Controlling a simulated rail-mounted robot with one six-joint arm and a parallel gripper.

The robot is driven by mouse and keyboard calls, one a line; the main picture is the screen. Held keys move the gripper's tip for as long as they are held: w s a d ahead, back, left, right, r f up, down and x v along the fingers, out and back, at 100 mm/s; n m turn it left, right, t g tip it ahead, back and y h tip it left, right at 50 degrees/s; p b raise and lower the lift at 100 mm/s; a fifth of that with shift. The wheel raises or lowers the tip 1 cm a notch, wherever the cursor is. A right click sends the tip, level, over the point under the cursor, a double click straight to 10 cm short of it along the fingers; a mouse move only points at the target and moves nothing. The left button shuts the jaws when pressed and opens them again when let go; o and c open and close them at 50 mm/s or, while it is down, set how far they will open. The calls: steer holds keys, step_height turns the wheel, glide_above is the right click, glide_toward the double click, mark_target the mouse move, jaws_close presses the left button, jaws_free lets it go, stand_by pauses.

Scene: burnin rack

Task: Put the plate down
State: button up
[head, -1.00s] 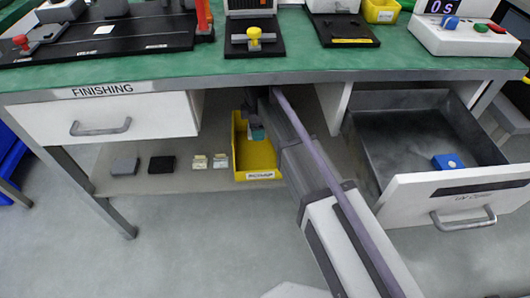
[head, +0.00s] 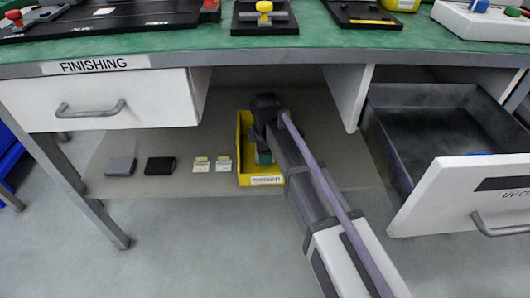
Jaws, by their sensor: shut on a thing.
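My gripper (head: 264,143) is under the bench, over the yellow bin (head: 243,165) on the lower shelf. It is shut on a small teal-green piece, which I take to be the plate (head: 264,158). Only a little of the plate shows below the dark wrist. My arm hides the right part of the bin and most of the fingers. I cannot tell whether the plate touches the bin floor.
On the lower shelf (head: 130,188), left of the bin, lie a grey block (head: 120,167), a black block (head: 159,166) and two small pale pieces (head: 212,164). The open drawer (head: 440,205) stands at right. The green bench top (head: 180,42) is above my gripper.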

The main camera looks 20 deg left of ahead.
steer(key=o, duration=0.9)
steer(key=shift+f, duration=0.1)
step_height(320, 180, up, 12)
steer(key=p, duration=1.2)
steer(key=shift+r, duration=0.2)
